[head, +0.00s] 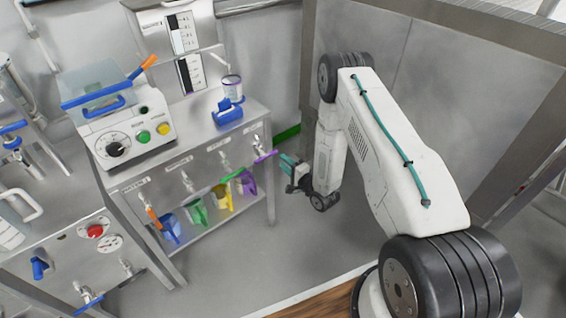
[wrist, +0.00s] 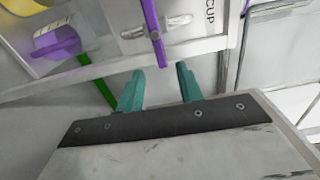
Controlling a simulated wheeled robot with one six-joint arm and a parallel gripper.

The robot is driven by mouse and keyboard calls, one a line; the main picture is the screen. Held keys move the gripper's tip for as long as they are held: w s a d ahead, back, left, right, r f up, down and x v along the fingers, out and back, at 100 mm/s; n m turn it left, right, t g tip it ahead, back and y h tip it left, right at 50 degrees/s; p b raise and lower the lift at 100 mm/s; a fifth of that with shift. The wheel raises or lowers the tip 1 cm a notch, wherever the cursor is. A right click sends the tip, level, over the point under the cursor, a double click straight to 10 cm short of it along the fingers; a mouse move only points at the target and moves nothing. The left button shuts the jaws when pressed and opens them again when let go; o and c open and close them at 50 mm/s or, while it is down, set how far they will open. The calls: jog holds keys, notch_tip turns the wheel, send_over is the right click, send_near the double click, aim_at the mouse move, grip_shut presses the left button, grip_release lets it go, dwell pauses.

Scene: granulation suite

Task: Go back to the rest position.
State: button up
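My gripper (head: 288,164) is to the right of the steel bench's front, near the purple valve lever (head: 265,156). In the wrist view the two teal fingers of my gripper (wrist: 160,78) stand apart with nothing between them. The purple lever (wrist: 152,28) hangs beyond the fingertips, with a visible gap. My arm (head: 385,140) is bent, reaching up and then down to the gripper. No marker for a rest position shows.
The steel bench (head: 206,152) carries several taps. Blue, green, yellow and purple cups (head: 245,182) stand on its lower shelf. A grey wall panel (head: 440,80) is behind my arm. Floor in front of the bench is clear.

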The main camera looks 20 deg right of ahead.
dwell(0.3)
jog(key=s+d+f+n+g+h, duration=0.1)
jog(key=s+f+n+g+h, duration=0.2)
jog(key=f+g, duration=0.45)
jog(key=s+d+r+n+g+h, duration=0.1)
jog(key=s+r+n+g, duration=0.2)
jog(key=s+r, duration=0.45)
jog(key=s+d+r+n+g+h, duration=0.1)
jog(key=s+r+n+g, duration=0.25)
jog(key=r, duration=0.65)
jog(key=s+d+r+n+g+h, duration=0.1)
jog(key=s+r+n+g, duration=0.1)
jog(key=s+r+g, duration=0.5)
jog(key=s+a+r+n+t, duration=0.1)
jog(key=s+a+r+t, duration=0.1)
jog(key=s+r, duration=0.8)
jog(key=s+a+r+n+t, duration=0.2)
jog(key=s+r, duration=0.9)
jog(key=r, duration=0.7)
jog(key=a+t, duration=0.1)
jog(key=a, duration=0.1)
jog(key=shift+a, duration=0.35)
